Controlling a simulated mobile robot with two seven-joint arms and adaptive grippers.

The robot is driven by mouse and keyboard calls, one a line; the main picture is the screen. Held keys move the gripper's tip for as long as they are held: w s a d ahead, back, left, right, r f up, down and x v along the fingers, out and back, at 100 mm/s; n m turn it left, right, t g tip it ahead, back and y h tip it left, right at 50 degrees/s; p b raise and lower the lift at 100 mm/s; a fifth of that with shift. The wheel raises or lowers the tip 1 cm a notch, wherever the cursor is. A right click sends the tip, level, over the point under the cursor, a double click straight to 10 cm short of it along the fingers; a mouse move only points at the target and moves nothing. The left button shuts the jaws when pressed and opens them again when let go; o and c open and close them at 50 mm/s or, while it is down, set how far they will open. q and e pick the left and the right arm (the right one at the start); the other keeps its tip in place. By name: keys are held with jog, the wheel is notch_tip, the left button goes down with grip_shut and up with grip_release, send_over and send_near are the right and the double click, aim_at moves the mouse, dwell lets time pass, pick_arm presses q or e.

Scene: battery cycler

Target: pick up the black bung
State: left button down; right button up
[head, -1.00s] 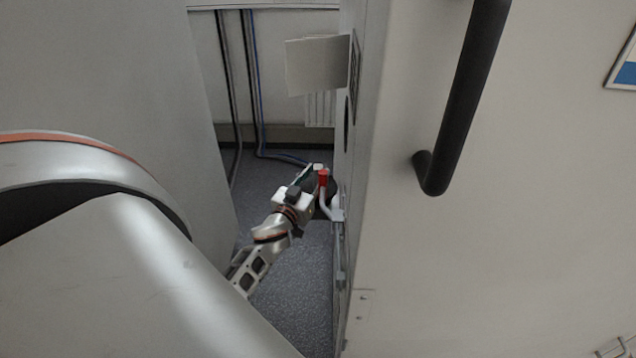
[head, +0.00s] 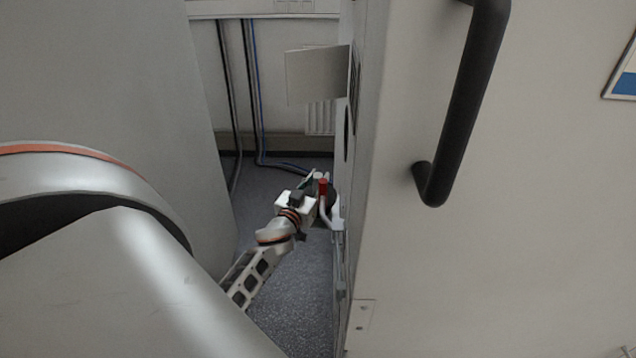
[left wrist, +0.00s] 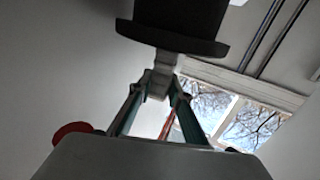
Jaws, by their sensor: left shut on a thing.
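The black bung (left wrist: 180,25) fills the top of the left wrist view, with its wide flange toward my gripper and its narrower body pointing away. Its far end is cut off by the picture edge. My left gripper (left wrist: 163,80) is shut on the small grey knob under the flange. In the head view my left gripper (head: 313,183) is low in the gap beside the cabinet. A dark round shape (head: 334,194) by the fingertips looks like the bung, partly hidden by a red-tipped lever. My right gripper is not in view.
The cabinet (head: 480,270) with a black bar handle (head: 463,110) stands on the right. The red-tipped lever (head: 323,188) is right by my gripper. A grey panel (head: 110,70) bounds the gap on the left. Cables (head: 250,90) run down the back wall.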

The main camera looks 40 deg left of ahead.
pick_arm(q)
notch_tip(320, 180, up, 7)
jog(key=p, duration=0.3)
jog(key=shift+a+r, duration=0.1)
jog(key=shift+r, duration=0.1)
jog(key=s+a, duration=1.2)
jog(key=a, duration=0.3)
jog(key=r+p, duration=0.4)
jog(key=shift+s+r, duration=0.3)
jog(key=shift+s, duration=0.05)
jog(key=shift+s, duration=0.1)
